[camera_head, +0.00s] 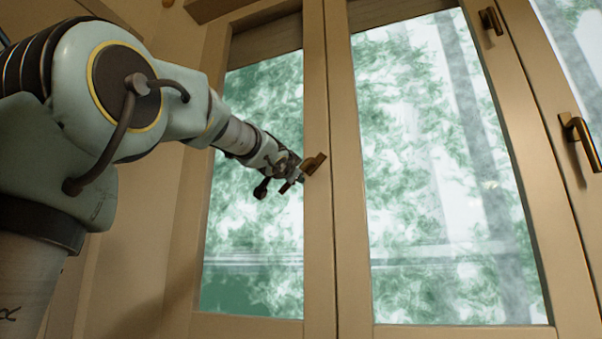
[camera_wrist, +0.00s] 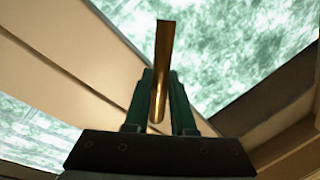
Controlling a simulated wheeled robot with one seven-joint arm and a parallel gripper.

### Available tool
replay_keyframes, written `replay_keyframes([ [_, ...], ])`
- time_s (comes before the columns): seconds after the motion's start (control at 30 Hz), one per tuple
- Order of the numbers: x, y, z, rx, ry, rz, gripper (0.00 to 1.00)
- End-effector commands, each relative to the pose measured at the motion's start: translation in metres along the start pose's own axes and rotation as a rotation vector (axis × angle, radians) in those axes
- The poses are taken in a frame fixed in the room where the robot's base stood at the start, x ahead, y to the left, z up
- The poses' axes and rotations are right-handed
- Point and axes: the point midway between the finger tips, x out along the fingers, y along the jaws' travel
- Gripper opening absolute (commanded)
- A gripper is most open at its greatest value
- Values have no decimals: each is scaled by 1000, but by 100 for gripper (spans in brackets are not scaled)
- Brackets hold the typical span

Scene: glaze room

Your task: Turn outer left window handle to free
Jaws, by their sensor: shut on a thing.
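The outer left window handle (camera_head: 315,163) is a small brass lever on the right frame post of the left window sash (camera_head: 316,240). In the head view it looks tilted, with one end raised to the right. My gripper (camera_head: 296,176) is at this handle, reaching in from the left. In the wrist view the brass handle (camera_wrist: 164,40) stands between the two green fingers of my gripper (camera_wrist: 160,90), which are shut on it. The handle's base is hidden behind the fingers and the dark gripper body.
The middle sash (camera_head: 338,240) stands close beside the left one. Another brass handle (camera_head: 491,20) is at the upper right, and a further one (camera_head: 580,135) is at the right edge. Glass panes (camera_head: 440,170) fill the sashes. A wall (camera_head: 140,240) lies at the left.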

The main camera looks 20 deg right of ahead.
Motion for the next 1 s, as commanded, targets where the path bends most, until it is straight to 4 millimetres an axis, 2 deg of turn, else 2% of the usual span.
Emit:
replay_keyframes([
  [0.17, 3, -15, -2, 163, 28, -2, 0],
  [0.6, 6, -34, -11, 548, 107, 0, 0],
  [1.0, 8, -41, -18, 746, 148, 0, 0],
])
